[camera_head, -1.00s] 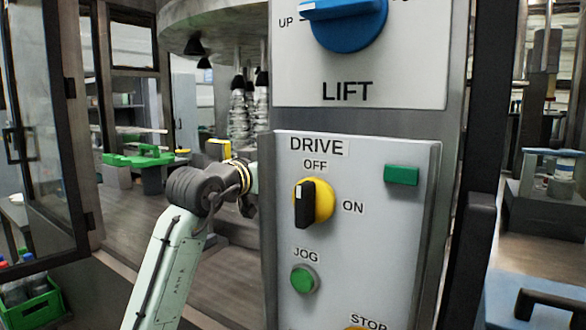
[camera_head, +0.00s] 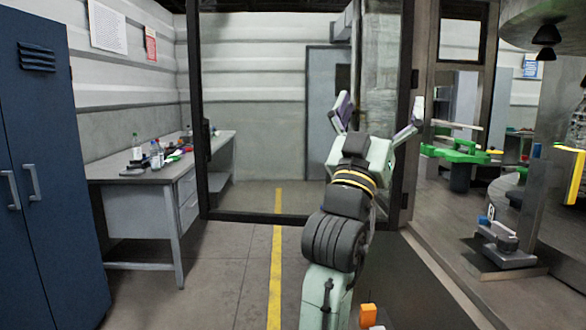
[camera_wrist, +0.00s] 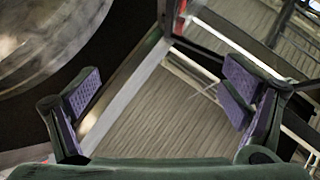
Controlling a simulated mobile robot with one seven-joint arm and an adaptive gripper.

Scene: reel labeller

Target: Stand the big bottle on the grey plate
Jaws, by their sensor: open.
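My gripper (camera_head: 377,118) is raised in front of the open doorway, its two fingers spread wide and nothing between them. The wrist view shows its purple-padded fingers (camera_wrist: 160,98) apart, also empty. Several bottles (camera_head: 155,153) stand on the grey workbench (camera_head: 120,172) at the left, far from my gripper; I cannot tell which, if any, is the big bottle. A clear bottle-like shape (camera_head: 579,122) is cut off at the right edge, inside the machine. I cannot make out the grey plate for certain.
A blue locker (camera_head: 50,180) stands at far left. A glass door frame (camera_head: 199,110) is left of my gripper. The machine's deck (camera_head: 470,225) carries a green fixture (camera_head: 460,162) and a small grey device (camera_head: 508,245). Floor around the yellow line (camera_head: 277,260) is clear.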

